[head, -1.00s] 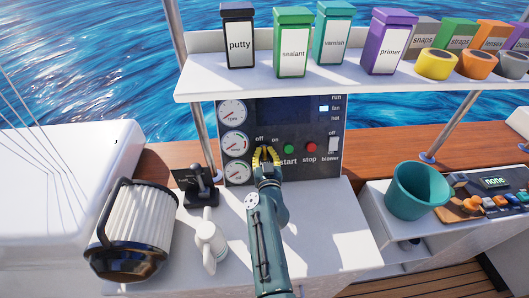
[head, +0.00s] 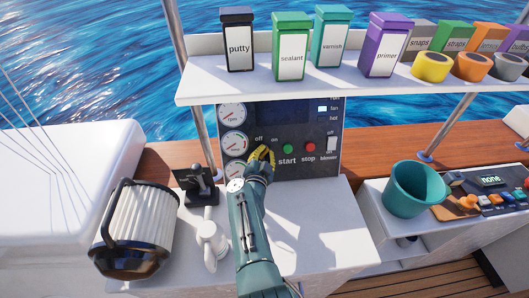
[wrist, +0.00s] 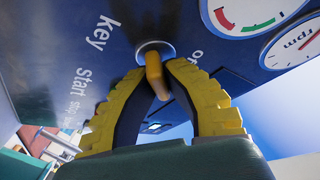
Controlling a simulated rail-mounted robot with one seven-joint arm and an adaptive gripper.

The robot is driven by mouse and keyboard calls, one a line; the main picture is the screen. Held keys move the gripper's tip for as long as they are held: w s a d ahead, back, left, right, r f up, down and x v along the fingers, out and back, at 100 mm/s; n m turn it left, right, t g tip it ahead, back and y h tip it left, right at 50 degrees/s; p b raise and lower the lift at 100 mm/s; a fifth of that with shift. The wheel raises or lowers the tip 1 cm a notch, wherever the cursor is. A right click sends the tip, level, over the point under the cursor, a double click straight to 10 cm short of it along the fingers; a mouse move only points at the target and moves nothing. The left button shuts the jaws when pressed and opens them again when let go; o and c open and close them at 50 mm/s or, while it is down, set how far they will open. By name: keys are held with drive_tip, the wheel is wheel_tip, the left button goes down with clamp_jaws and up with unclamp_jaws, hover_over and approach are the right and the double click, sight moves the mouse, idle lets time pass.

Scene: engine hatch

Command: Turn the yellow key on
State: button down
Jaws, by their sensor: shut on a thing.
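The yellow key (wrist: 155,72) sticks out of a round metal lock (wrist: 153,48) on the dark blue panel, beside the word "key" in the wrist view. My gripper (wrist: 157,80), with yellow-and-black fingers, is shut on the key, one fingertip on each side of it. In the head view my gripper (head: 262,155) is at the panel, just below the "off" and "on" labels and left of the green start button (head: 287,148). There the fingers hide the key. A label near the lock is partly cut off in the wrist view, so I cannot tell which position the key points to.
The red stop button (head: 310,147) and the blower switch (head: 331,143) are to the right. Gauges (head: 234,143) and a black lever (head: 199,185) are to the left. A shelf (head: 330,84) with labelled boxes hangs above.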

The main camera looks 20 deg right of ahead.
drive_tip(key=shift+f+m+g+h+b, duration=0.2)
drive_tip(key=shift+m+g, duration=0.2)
drive_tip(key=shift+m, duration=0.6)
drive_tip(key=shift+f+m+g+h+b, duration=0.15)
drive_tip(key=shift+m+g, duration=0.25)
drive_tip(key=shift+m, duration=0.9)
drive_tip(key=c, duration=1.1)
unclamp_jaws()
drive_tip(key=shift+r, duration=0.15)
drive_tip(key=shift+r, duration=0.25)
drive_tip(key=shift+r, duration=4.8)
